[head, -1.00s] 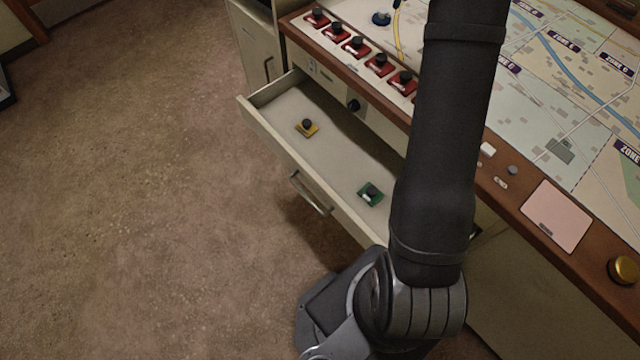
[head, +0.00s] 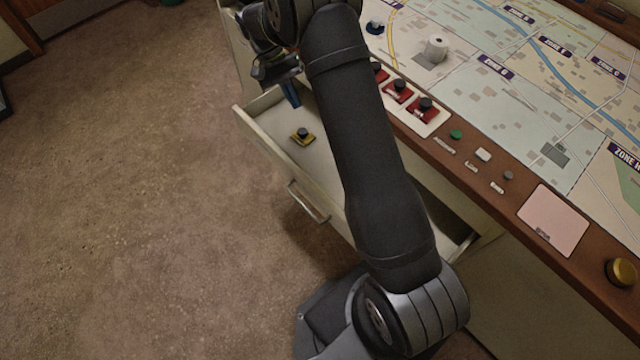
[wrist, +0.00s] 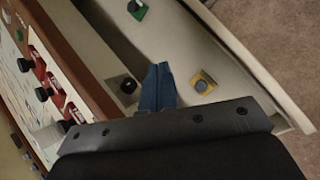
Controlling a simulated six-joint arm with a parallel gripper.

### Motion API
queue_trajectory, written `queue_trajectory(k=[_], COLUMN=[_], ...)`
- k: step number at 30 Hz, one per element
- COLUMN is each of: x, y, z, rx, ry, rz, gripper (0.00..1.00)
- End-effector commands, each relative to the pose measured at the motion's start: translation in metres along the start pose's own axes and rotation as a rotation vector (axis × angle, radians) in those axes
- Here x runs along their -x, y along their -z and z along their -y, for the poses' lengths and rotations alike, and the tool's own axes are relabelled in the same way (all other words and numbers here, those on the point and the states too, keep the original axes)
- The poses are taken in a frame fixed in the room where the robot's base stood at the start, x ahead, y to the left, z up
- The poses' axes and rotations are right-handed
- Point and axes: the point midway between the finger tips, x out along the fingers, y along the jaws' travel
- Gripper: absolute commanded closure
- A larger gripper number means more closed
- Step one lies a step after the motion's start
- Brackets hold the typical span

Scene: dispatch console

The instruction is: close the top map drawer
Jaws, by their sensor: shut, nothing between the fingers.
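The top map drawer (head: 268,110) stands pulled open from the console, its inside showing pale. In the wrist view the drawer (wrist: 225,45) also holds a green piece (wrist: 137,9), which my arm hides in the head view. My gripper (head: 291,96) is over the far left part of the open drawer, fingers pointing down. In the wrist view its blue fingers (wrist: 158,88) are together and empty, beside the yellow piece. I cannot tell whether they touch the drawer.
The map table (head: 490,110) with red switches (head: 397,91) along its wooden edge is to the right. The carpet (head: 130,190) to the left is clear.

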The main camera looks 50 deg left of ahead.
Motion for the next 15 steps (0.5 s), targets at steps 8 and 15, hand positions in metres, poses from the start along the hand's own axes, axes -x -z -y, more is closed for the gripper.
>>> queue_trajectory(k=[8,15], x=[-0.094,-0.167], y=[-0.072,-0.135], z=[0.104,0.146], rx=[0.408,0.735], ry=[-0.414,-0.792], rz=[0.059,0.107], gripper=[1.0,1.0])
